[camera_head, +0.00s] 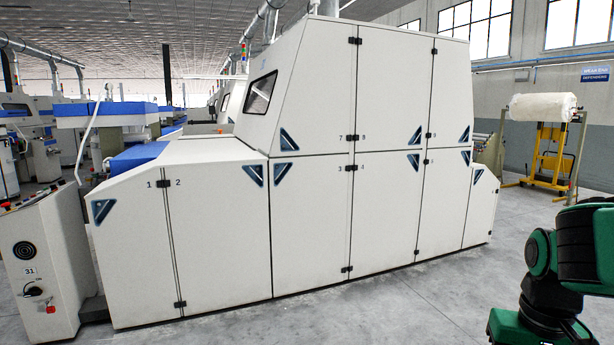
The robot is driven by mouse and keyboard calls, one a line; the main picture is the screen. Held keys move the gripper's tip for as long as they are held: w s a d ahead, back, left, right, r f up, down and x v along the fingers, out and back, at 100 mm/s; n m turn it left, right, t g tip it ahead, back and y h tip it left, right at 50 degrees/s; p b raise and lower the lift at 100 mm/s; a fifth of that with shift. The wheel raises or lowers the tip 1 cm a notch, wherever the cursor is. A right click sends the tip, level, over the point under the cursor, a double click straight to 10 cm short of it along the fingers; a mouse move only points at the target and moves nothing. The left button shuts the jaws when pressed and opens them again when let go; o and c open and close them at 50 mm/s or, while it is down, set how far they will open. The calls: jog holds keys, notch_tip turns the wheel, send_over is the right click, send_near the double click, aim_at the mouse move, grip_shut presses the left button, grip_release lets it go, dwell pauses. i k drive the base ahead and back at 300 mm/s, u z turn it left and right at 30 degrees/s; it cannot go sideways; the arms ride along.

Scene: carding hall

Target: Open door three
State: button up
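Door three (310,225) is a tall white lower panel near the middle of a large white machine, with a small "3" near its top right corner. It looks shut, flush with its neighbours. A dark blue triangular inset (284,171) sits in its top left corner. Black hinges (349,168) lie along its right edge, between it and door four (385,220). My green and black arm shows at the lower right, well apart from the door. My gripper is not in view.
Doors one (130,250) and two (220,240) are at the left, and door seven (312,95) is above door three. A control box (40,265) stands at the far left. Grey floor (400,310) in front of the machine is clear. A yellow stand (548,155) with a white roll is behind right.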

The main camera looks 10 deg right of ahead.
aim_at(308, 194)
jog(key=z, duration=0.45)
jog(key=i, duration=2.45)
jog(key=u, duration=0.5)
jog(key=i, duration=0.85)
jog(key=u, duration=0.3)
